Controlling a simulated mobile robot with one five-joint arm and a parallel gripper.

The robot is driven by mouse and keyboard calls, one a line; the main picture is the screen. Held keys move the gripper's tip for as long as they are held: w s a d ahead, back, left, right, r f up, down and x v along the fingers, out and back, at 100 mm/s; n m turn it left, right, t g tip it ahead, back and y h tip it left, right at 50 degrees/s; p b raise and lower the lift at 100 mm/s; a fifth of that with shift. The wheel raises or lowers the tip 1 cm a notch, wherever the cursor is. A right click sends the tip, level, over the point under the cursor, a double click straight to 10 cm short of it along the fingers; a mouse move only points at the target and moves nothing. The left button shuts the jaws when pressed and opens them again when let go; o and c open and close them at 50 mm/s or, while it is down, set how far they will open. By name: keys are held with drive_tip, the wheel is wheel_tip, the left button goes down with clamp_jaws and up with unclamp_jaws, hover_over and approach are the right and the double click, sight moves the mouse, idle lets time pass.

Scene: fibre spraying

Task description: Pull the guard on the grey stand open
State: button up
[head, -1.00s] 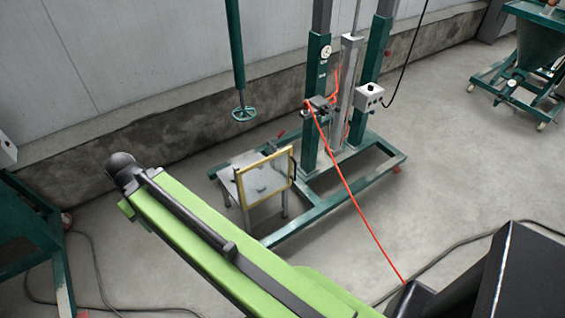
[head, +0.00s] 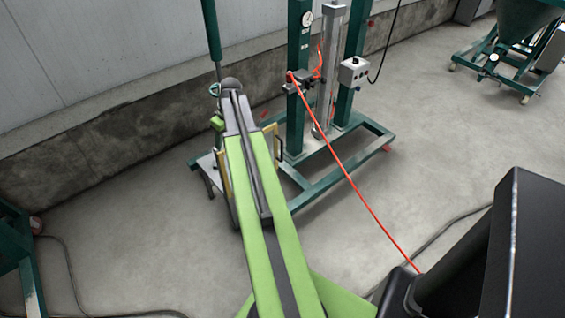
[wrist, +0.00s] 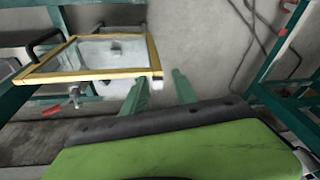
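The guard is a clear panel in a yellow frame. In the head view my arm hides most of it, and a strip of its frame (head: 231,206) shows beside the arm. Its dark handle (head: 280,146) shows right of the arm. The wrist view shows the guard (wrist: 90,75) at upper left, with the dark handle (wrist: 44,42) at its far left side. The grey stand (head: 206,162) is partly hidden behind my arm. My gripper (wrist: 160,82) has two green fingers apart with nothing between them, near the frame's right corner. In the head view the fingers are hidden.
A green post frame (head: 298,90) with a gauge and a control box (head: 354,71) stands behind. A red hose (head: 350,185) runs from it toward the lower right. A concrete wall (head: 110,130) closes the back. A green machine (head: 20,260) stands at left.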

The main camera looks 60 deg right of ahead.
drive_tip(key=s+d+f+t+b, duration=0.1)
drive_tip(key=s+d+f+b, duration=0.1)
drive_tip(key=s+d, duration=0.45)
drive_tip(key=s+d+f+h+b, duration=0.15)
drive_tip(key=s+d, duration=0.25)
drive_tip(key=d, duration=0.6)
drive_tip(key=s+d+f+t+b, duration=0.1)
drive_tip(key=s+d+f+b, duration=0.15)
drive_tip(key=s+d, duration=0.5)
drive_tip(key=b, duration=1.5)
hover_over(282, 160)
drive_tip(key=shift+m, duration=0.3)
drive_tip(key=f, duration=1.6)
drive_tip(key=shift+w+d+f, duration=0.1)
drive_tip(key=shift+d+f, duration=0.2)
drive_tip(key=shift+r, duration=0.1)
clamp_jaws()
